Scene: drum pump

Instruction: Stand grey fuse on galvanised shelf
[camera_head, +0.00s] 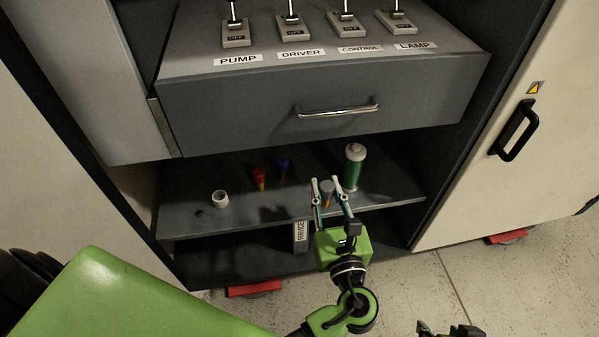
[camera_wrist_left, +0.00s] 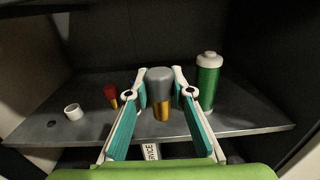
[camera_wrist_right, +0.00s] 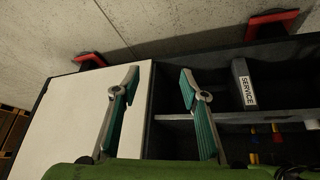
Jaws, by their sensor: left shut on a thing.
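The grey fuse (camera_wrist_left: 160,90), a grey cylinder with a gold lower part, is upright between the fingers of my left gripper (camera_wrist_left: 159,75), which is shut on it. In the head view the fuse (camera_head: 327,186) and left gripper (camera_head: 328,184) are over the front part of the dark galvanised shelf (camera_head: 190,215), left of the green canister. I cannot tell whether the fuse's base touches the shelf. My right gripper (camera_wrist_right: 160,76) is open and empty in its wrist view, away from the shelf; only a bit shows at the bottom edge of the head view.
A green canister (camera_head: 353,168) with a white cap stands right of the fuse. A red fuse (camera_head: 260,176), a blue fuse (camera_head: 283,166) and a white cup (camera_head: 220,198) stand to the left. A drawer (camera_head: 320,100) overhangs the shelf.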

